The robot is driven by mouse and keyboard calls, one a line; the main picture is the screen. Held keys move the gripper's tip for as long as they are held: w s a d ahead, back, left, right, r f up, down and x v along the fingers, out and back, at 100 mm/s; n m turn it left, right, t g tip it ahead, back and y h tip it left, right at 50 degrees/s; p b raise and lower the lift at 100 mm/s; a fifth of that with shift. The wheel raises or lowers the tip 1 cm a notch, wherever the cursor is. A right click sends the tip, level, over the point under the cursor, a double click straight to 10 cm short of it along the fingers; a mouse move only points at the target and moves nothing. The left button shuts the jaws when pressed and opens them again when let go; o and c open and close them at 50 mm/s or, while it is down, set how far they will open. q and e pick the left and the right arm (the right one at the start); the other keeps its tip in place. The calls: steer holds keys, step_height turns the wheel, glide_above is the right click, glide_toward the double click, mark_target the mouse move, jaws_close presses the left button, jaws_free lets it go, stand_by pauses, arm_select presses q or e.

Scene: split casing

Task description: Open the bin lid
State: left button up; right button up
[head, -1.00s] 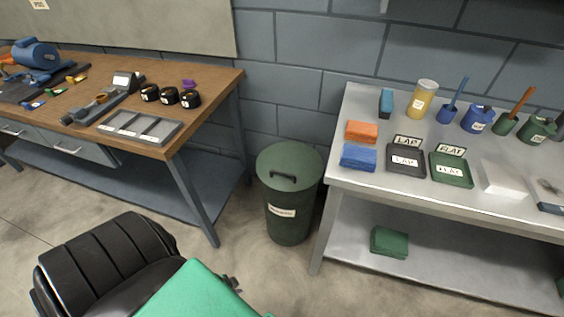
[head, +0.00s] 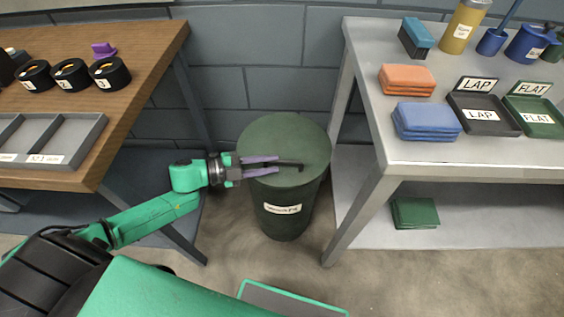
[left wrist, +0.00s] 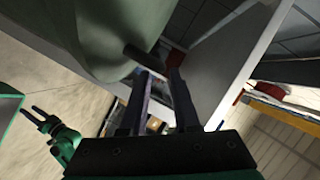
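The green round bin (head: 285,218) stands on the floor between the two benches, with a white label on its front. Its green lid (head: 262,130) lies flat on top and looks closed. The dark bar handle (head: 291,164) is on the lid; it also shows in the left wrist view (left wrist: 143,58). My left gripper (head: 278,165) reaches in from the left over the lid. Its purple fingers are apart, with their tips at the handle; I cannot tell whether they touch it. My right gripper (left wrist: 36,116) shows small in the left wrist view, its fingers apart and empty.
A wooden bench (head: 140,60) with black cups and a grey tray stands left. A metal bench (head: 365,110) with cloths and labelled trays stands close on the right. A block wall (head: 260,50) is behind the bin. The floor in front is partly open.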

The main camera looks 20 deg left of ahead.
mark_target(277, 163)
arm_select(q)
steer(key=x, duration=0.5)
steer(key=shift+a, duration=0.1)
jaws_close()
steer(key=shift+f, duration=0.1)
stand_by(1.1)
